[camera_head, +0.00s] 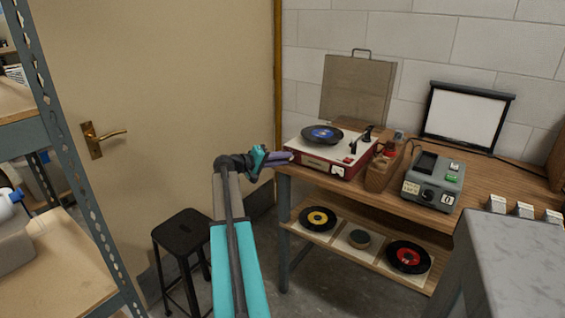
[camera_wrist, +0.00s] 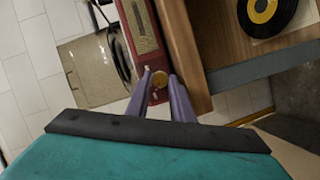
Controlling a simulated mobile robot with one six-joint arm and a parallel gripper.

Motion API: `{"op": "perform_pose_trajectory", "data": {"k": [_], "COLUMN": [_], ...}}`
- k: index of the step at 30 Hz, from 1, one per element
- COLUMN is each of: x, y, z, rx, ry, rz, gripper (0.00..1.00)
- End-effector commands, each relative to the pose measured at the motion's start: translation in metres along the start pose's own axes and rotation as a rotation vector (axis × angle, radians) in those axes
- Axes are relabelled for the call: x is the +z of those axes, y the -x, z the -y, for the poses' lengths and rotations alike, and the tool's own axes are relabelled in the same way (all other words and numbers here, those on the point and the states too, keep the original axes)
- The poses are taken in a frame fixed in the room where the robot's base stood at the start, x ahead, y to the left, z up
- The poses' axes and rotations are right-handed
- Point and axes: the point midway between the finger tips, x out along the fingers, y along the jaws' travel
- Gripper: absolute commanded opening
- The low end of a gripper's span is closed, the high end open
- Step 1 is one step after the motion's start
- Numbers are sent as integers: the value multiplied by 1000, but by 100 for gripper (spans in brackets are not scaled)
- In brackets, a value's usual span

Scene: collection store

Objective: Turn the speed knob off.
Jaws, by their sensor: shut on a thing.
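The record player (camera_head: 325,166) is a red and cream case with a dark record (camera_head: 322,134) on it, at the left end of the wooden bench. The speed knob (camera_wrist: 158,79) shows in the wrist view as a small brass-coloured round thing at the edge of the red case (camera_wrist: 146,35). My gripper (camera_head: 288,156) reaches the left front corner of the player. In the wrist view its two purple fingers (camera_wrist: 160,88) are on both sides of the knob and shut on it. The knob is hidden in the head view, and its setting cannot be read.
The wooden bench (camera_head: 490,175) also carries a wooden box (camera_head: 378,176) and a grey device with a dial (camera_head: 433,183). Records lie on the lower shelf (camera_head: 380,262). A black stool (camera_head: 183,232) stands left of my arm, before a door (camera_head: 190,100).

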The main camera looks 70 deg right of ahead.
Motion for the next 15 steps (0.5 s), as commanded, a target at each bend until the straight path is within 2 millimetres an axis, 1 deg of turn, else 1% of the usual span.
{"op": "perform_pose_trajectory", "data": {"k": [1,6,15], "x": [-3,-3,-3], "y": [0,0,0], "z": [2,2,3], "rx": [14,59,95], "ry": [36,141,230], "rz": [-5,-1,1], "gripper": [0,0,0]}}
